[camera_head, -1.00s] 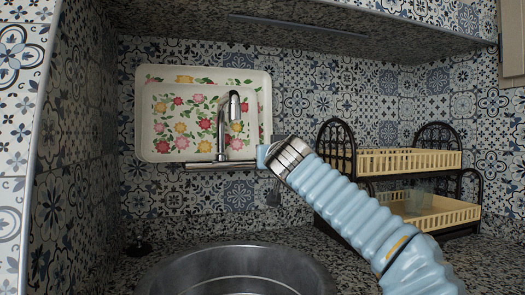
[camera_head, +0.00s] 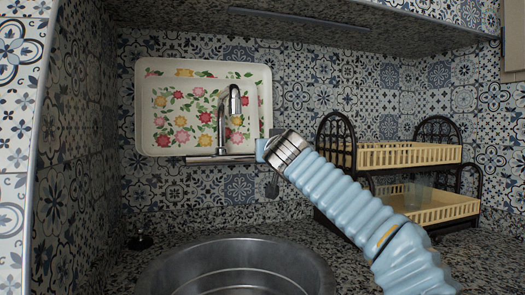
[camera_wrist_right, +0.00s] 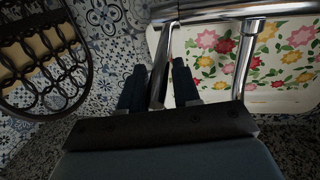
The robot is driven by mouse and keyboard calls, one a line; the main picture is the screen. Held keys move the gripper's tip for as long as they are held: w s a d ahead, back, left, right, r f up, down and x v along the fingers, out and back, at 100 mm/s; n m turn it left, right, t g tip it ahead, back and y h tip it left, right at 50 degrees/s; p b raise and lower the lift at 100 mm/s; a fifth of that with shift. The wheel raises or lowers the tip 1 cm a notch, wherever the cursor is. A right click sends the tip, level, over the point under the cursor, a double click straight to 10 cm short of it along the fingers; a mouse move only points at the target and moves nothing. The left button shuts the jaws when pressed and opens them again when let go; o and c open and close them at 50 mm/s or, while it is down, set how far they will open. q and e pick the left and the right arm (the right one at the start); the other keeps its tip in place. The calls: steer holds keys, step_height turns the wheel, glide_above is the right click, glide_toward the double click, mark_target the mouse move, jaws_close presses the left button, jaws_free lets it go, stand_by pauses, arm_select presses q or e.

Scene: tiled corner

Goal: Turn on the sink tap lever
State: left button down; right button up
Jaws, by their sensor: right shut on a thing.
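The chrome tap stands at the back wall in the head view, with its curved spout (camera_head: 222,122) rising from a horizontal body (camera_head: 212,159). In the right wrist view its body (camera_wrist_right: 235,11) crosses the top and its spout (camera_wrist_right: 246,62) comes down on the right. A slim chrome lever (camera_wrist_right: 161,68) runs from the body to between the two dark fingers of my right gripper (camera_wrist_right: 159,80), which is shut on it. In the head view my light blue right arm reaches the tap's right end and hides the lever and fingertips. My left gripper is out of view.
The round metal sink (camera_head: 240,245) is in front below the tap. A flowered tray (camera_head: 146,72) stands against the wall behind the spout. A black rack with cream baskets (camera_head: 410,153) stands right of my arm. A shelf edge overhangs above.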

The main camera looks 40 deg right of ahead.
steer(key=shift+d+r, duration=0.1)
steer(key=shift+w+d+r+p, duration=0.15)
steer(key=shift+w+r+p, duration=0.2)
steer(key=shift+r, duration=0.4)
steer(key=shift+w+d+r, duration=0.15)
steer(key=shift+w+r, duration=0.3)
steer(key=shift+r, duration=0.2)
steer(key=shift+c, duration=0.3)
steer(key=o, duration=0.7)
